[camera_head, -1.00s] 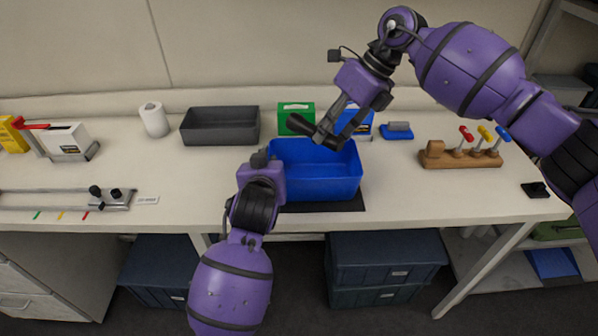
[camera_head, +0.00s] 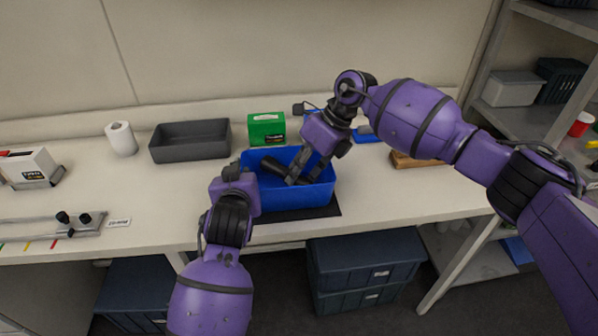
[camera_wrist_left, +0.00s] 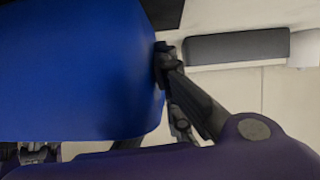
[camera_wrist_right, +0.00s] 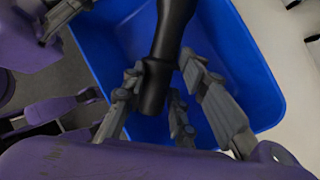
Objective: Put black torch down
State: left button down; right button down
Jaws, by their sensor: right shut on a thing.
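The black torch (camera_head: 274,168) is tilted in the opening of the blue bin (camera_head: 290,200). My right gripper (camera_head: 294,178) is shut on the torch, with its fingers within the bin's outline. In the right wrist view the torch (camera_wrist_right: 166,45) stands out from between the fingers over the bin's blue inside. I cannot tell whether it touches the floor. My left gripper (camera_head: 240,172) is at the bin's left side. In the left wrist view a finger (camera_wrist_left: 172,75) is by the bin's wall (camera_wrist_left: 75,70); the bin hides much of that gripper, so its opening is unclear.
The bin stands on a dark mat (camera_head: 325,209) near the table's front edge. A grey tray (camera_head: 190,148), a green box (camera_head: 267,129) and a white roll (camera_head: 121,138) stand behind. A wooden rack (camera_head: 405,160) is to the right. The table's right front is clear.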

jog(key=shift+f, duration=0.1)
jog(key=shift+f, duration=0.5)
jog(key=c, duration=1.4)
grip_release()
jog(key=shift+r, duration=0.55)
jog(key=v, duration=1.2)
